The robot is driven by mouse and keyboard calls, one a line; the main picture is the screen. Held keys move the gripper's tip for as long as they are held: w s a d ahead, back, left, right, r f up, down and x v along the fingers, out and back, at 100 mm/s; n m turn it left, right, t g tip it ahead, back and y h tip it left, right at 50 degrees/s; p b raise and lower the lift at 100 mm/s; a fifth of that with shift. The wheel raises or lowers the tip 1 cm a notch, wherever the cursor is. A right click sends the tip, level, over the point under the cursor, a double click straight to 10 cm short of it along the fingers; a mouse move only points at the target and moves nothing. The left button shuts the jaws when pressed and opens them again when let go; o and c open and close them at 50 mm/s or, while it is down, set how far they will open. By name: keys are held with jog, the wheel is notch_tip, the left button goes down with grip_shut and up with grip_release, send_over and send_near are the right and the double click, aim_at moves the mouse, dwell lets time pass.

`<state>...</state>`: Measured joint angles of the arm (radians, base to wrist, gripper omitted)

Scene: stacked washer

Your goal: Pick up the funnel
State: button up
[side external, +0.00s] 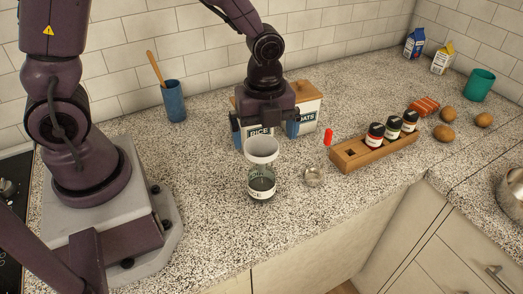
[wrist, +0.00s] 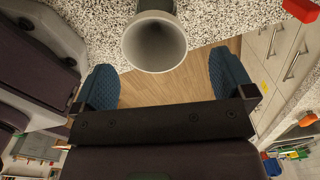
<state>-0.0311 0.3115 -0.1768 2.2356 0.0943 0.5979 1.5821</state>
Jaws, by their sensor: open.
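The funnel (side external: 262,151) is pale and wide-mouthed. It sits upright on top of a clear bottle (side external: 261,184) with dark contents and a partly readable label. In the wrist view the funnel (wrist: 155,42) shows its open mouth, roughly centred between the fingers and at or just beyond their tips. My gripper (side external: 265,139) is open and empty, its blue fingers pointing down. In the side view it is above and behind the funnel. Both blue fingers also show in the wrist view (wrist: 160,62), apart, with no visible contact with the funnel.
Behind my gripper stand canisters labelled RICE (side external: 259,131) and OATS (side external: 306,112). To the right are a small metal cup (side external: 313,177), a red object (side external: 328,137) and a wooden rack (side external: 350,158) with spice jars. A blue utensil cup (side external: 174,101) stands at the back left. The counter front is clear.

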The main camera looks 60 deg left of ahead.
aim_at(262, 147)
jog(key=shift+s+a+f, duration=0.1)
jog(key=shift+f, duration=1.5)
jog(key=shift+s+f, duration=0.1)
jog(key=shift+f, duration=1.45)
jog(key=shift+c, duration=0.5)
jog(key=c, duration=0.6)
